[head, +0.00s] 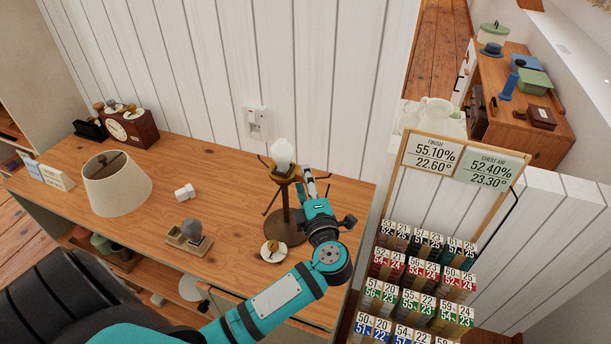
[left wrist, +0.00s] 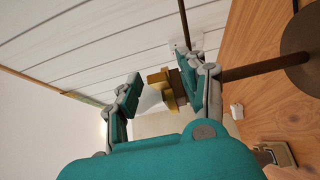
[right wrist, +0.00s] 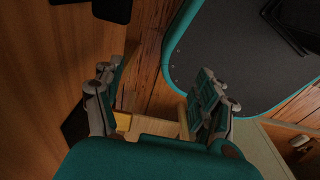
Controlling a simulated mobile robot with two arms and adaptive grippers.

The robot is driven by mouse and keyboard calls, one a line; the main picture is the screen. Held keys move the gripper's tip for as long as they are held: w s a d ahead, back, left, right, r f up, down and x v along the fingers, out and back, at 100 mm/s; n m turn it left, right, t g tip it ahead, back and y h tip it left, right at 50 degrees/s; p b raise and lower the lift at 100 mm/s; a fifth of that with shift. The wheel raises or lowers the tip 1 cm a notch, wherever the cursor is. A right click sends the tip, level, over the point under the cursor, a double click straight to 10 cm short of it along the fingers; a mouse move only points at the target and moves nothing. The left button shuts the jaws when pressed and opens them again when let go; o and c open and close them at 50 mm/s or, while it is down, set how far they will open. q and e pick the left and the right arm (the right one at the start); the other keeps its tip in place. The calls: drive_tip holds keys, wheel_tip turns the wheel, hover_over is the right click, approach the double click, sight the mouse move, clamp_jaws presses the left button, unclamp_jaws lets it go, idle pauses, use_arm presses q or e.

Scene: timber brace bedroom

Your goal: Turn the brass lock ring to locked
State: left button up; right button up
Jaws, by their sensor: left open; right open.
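A lamp stand (head: 286,220) with a dark round base stands on the wooden desk. A pale bulb (head: 282,153) sits at its top, in a brass-coloured socket (head: 283,175) that seems to carry the lock ring. My left gripper (head: 314,182) is open just right of the socket. In the left wrist view, brass-coloured parts (left wrist: 160,77) show between the fingers of my left gripper (left wrist: 164,92), without clear contact. The ring's marks are too small to read. My right gripper (right wrist: 158,105) is open, low over the wooden floor, and shows only in the right wrist view.
A cream lampshade (head: 117,185), a white cube (head: 185,192), a small tray (head: 189,238) holding a grey bulb and a round white dial (head: 273,251) are on the desk. A clock (head: 131,127) stands at the back left. A rack of numbered cards (head: 412,275) stands close right.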

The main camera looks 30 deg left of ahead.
use_arm(q)
drive_tip(key=shift+w+a, duration=0.3)
drive_tip(key=shift+c, duration=0.2)
clamp_jaws()
